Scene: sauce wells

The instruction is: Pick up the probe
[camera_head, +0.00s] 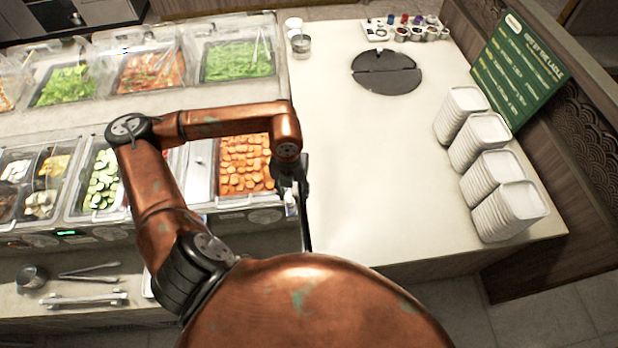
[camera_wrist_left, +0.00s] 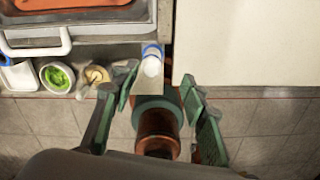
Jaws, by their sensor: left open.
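My left gripper (camera_head: 303,215) hangs at the front edge of the counter, just right of the tray of orange slices, seen nearly edge-on. In the left wrist view its two green fingers (camera_wrist_left: 147,88) stand apart with nothing gripped between them. A small white upright piece with a blue band (camera_wrist_left: 151,62) stands at the counter edge just beyond the fingertips, apart from them. It may be the probe, but I cannot tell for sure. A whitish bit (camera_head: 290,203) beside the gripper in the head view is largely hidden by it. My right gripper is not in view.
Orange slices (camera_head: 245,165) fill a tray left of the gripper. Small cups, one with green bits (camera_wrist_left: 57,77), line the front ledge. White dish stacks (camera_head: 512,210) and a green sign (camera_head: 518,70) stand right. The pale counter (camera_head: 390,180) between is clear.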

